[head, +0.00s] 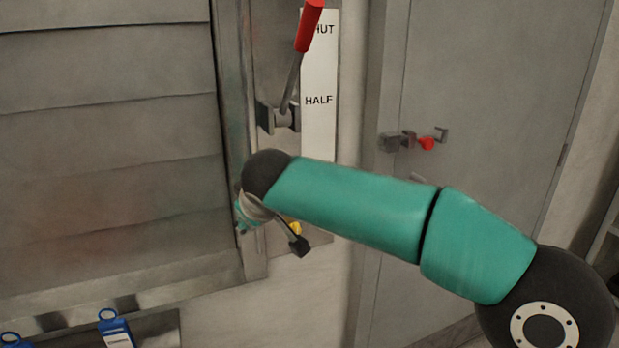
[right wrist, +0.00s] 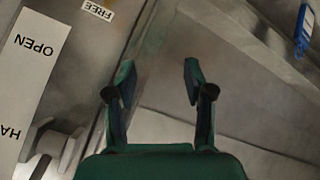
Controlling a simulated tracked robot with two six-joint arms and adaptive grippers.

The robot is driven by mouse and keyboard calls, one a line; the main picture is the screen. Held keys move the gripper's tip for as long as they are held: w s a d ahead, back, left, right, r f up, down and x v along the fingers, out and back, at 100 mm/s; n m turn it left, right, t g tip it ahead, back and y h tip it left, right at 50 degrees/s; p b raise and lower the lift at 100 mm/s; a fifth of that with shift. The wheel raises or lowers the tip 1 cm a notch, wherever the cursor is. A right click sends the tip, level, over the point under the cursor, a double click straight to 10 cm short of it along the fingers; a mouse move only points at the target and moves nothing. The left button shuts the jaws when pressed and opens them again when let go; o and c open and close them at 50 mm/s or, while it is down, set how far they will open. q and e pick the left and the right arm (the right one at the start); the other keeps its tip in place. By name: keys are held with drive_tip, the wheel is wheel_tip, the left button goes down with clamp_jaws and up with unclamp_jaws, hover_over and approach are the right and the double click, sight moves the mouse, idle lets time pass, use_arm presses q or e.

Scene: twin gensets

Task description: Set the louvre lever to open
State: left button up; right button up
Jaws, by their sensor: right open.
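The louvre lever (head: 308,25) has a red grip and a thin metal shaft that runs down to a pivot (head: 284,118). It points up and slightly right, with the grip beside the SHUT mark. The white label strip (head: 319,125) shows SHUT and HALF in the head view; its OPEN mark (right wrist: 37,47) shows in the right wrist view. My right gripper (right wrist: 158,80) is open, with nothing between its fingers. It is below the lever pivot, largely hidden behind my arm in the head view. The pivot also shows in the wrist view (right wrist: 55,145). My left gripper is not in view.
Louvre slats (head: 110,130) fill the left, inside a raised metal frame (head: 233,130). Blue tags (head: 115,328) hang below them. A grey door (head: 480,100) with a red-tipped latch (head: 426,144) stands at right. A FREE label (right wrist: 97,10) shows in the wrist view.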

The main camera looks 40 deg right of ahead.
drive_tip(key=s+d+r+m+t, duration=0.15)
drive_tip(key=s+r, duration=0.25)
drive_tip(key=r, duration=0.6)
drive_tip(key=s+d+r+t, duration=0.2)
drive_tip(key=s+r+t, duration=0.15)
drive_tip(key=r, duration=0.65)
drive_tip(key=m+t+y, duration=0.1)
drive_tip(key=t, duration=0.3)
approach(317, 15)
drive_tip(key=w+p, duration=0.1)
drive_tip(key=w, duration=0.3)
drive_tip(key=w+p, duration=0.1)
drive_tip(key=w, duration=0.3)
drive_tip(key=w+d+p, duration=0.1)
drive_tip(key=w, duration=0.3)
drive_tip(key=shift+d, duration=0.1)
clamp_jaws()
